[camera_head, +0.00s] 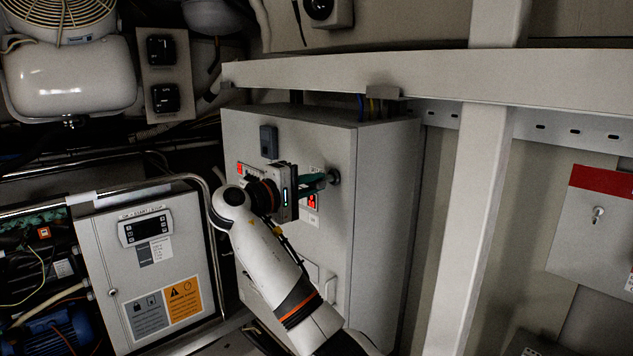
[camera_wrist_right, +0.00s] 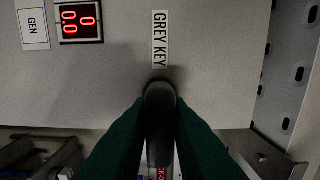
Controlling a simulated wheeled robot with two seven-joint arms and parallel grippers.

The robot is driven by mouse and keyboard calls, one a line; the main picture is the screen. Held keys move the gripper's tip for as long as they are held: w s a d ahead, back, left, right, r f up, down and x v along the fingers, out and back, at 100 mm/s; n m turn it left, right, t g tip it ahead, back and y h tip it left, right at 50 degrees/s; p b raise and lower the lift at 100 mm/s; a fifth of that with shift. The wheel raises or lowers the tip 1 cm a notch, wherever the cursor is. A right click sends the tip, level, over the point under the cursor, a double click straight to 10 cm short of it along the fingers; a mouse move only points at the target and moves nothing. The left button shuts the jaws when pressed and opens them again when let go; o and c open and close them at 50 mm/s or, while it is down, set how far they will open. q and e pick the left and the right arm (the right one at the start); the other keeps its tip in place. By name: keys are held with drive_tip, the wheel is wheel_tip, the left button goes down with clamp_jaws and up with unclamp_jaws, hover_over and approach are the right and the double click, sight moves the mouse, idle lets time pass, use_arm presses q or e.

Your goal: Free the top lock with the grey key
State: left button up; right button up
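The grey cabinet (camera_head: 339,240) stands in the middle of the head view. A dark round lock (camera_head: 335,176) sits at the upper right of its front. My right gripper (camera_head: 326,178) is at this lock, its teal fingers pointing at it. In the right wrist view the green fingers close on both sides of a dark grey key (camera_wrist_right: 160,125), which meets the panel just beside the label "GREY KEY" (camera_wrist_right: 159,40). The fingers and key cover the lock there, so how deep the key sits cannot be told. My left gripper is not in view.
A red digit display (camera_wrist_right: 81,21) and a "GEN" label (camera_wrist_right: 33,24) are on the panel. A pale beam (camera_head: 430,75) crosses above the cabinet and a post (camera_head: 472,220) stands to its right. A controller box (camera_head: 150,265) is at left.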

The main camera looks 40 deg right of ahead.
drive_tip(key=shift+f+m+b, duration=0.15)
drive_tip(key=shift+m+b, duration=0.15)
drive_tip(key=shift+b, duration=0.25)
drive_tip(key=shift+m+b, duration=0.8)
drive_tip(key=shift+m, duration=0.3)
